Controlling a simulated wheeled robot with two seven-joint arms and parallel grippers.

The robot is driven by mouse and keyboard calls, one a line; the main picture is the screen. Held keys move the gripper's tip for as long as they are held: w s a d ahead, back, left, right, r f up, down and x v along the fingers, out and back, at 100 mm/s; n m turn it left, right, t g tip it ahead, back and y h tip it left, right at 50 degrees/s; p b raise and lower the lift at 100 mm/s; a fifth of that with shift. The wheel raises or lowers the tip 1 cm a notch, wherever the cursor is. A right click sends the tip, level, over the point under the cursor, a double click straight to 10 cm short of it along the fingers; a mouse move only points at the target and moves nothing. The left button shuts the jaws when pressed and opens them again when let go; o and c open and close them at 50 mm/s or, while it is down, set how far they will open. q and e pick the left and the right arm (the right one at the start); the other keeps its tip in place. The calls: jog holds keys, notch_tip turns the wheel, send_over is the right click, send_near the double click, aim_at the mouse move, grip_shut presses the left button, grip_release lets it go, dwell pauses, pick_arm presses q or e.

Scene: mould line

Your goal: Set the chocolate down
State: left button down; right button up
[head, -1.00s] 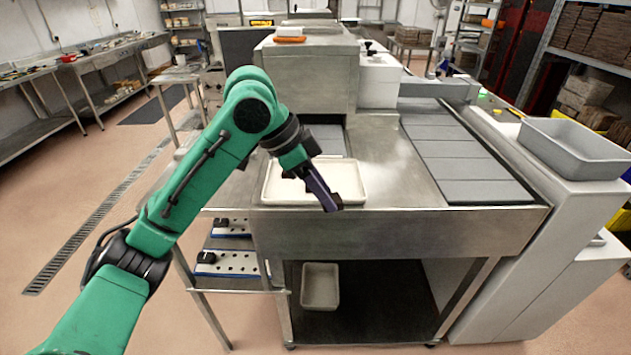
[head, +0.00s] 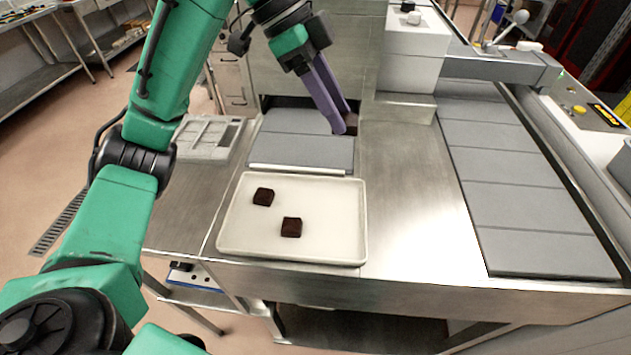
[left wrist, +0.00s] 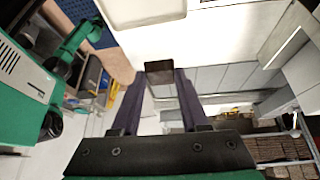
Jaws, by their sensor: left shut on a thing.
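My left gripper (head: 342,128) is shut on a dark brown chocolate (head: 352,121), which also shows between the purple fingertips in the left wrist view (left wrist: 159,70). In the head view it appears beyond the tray, near the right end of the grey belt; its height is hard to tell. The white tray (head: 345,245) lies on the steel table, and part of it shows at the top of the left wrist view (left wrist: 118,22). Two dark chocolates sit apart in it, one toward the left (head: 263,196) and one near the middle (head: 291,227). My right gripper is not in view.
A short grey belt (head: 300,150) lies just behind the tray. Bare steel (head: 405,210) is clear to the tray's right. A long grey panelled belt (head: 520,205) runs further right. A pale mould (head: 205,135) lies to the left. The machine housing stands behind.

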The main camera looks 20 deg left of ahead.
pick_arm(q)
jog(key=shift+w+f, duration=0.45)
jog(key=shift+f, duration=0.25)
jog(key=shift+s+f, duration=0.25)
jog(key=shift+f, duration=0.25)
jog(key=shift+s+f, duration=0.25)
jog(key=shift+f, duration=0.2)
send_over(337, 211)
jog(key=s+a, duration=0.2)
notch_tip(337, 211, down, 7)
jog(key=f, duration=0.1)
jog(key=w+f, duration=0.1)
jog(key=f, duration=0.1)
jog(key=w+f, duration=0.1)
jog(key=shift+f, duration=0.4)
notch_tip(337, 211, down, 4)
jog(key=shift+s+r+p, duration=0.1)
jog(key=shift+s+p, duration=0.05)
jog(key=shift+p, duration=0.3)
jog(key=shift+s+f, duration=0.1)
jog(key=shift+f, duration=0.1)
jog(key=shift+c, duration=1.9)
grip_release()
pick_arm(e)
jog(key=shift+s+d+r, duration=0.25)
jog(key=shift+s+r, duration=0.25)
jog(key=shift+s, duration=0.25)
